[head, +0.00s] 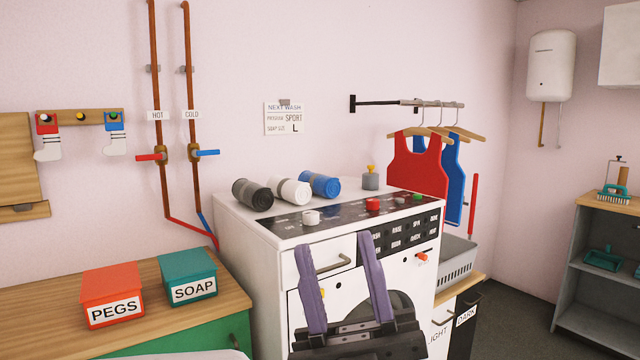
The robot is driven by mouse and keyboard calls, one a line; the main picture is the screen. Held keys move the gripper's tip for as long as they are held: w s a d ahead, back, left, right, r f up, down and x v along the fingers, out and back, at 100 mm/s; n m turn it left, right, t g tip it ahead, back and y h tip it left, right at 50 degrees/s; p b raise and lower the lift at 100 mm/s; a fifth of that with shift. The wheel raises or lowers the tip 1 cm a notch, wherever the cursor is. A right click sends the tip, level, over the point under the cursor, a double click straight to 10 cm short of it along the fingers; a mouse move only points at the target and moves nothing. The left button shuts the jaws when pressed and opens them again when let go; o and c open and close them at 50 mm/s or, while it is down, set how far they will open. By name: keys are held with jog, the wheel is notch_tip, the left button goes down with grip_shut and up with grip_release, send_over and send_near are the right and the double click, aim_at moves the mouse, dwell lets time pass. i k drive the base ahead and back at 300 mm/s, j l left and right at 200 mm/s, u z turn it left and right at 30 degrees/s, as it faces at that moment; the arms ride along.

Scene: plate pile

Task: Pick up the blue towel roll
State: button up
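The blue towel roll (324,186) lies on its side on the back of the washing machine's white top (238,212). It is the rightmost of three rolls in a row. The white roll (291,192) is just left of it, and the dark grey roll (252,194) is left of that. My gripper (334,243) is in front of the machine, with its two purple fingers pointing up and spread wide apart. Nothing is between them. In the picture the fingertips are below the blue roll and apart from it. The roll is unobstructed.
The control panel (345,212) with knobs lies in front of the rolls. A grey bottle with a yellow top (370,179) stands right of the blue roll. Red and blue vests (420,168) hang at the right. Red and teal boxes (112,296) stand on the left counter.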

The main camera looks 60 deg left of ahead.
aim_at(323, 185)
jog(key=i+u, duration=0.35)
jog(key=i+l+u, duration=0.1)
jog(key=u, duration=0.25)
jog(key=i+l+u, duration=0.2)
jog(key=u, duration=0.15)
jog(key=i+l+u, duration=0.2)
jog(key=i+u, duration=0.2)
jog(key=i+l+u, duration=0.25)
jog(key=u, duration=0.2)
jog(key=i+u, duration=0.15)
jog(key=i, duration=0.25)
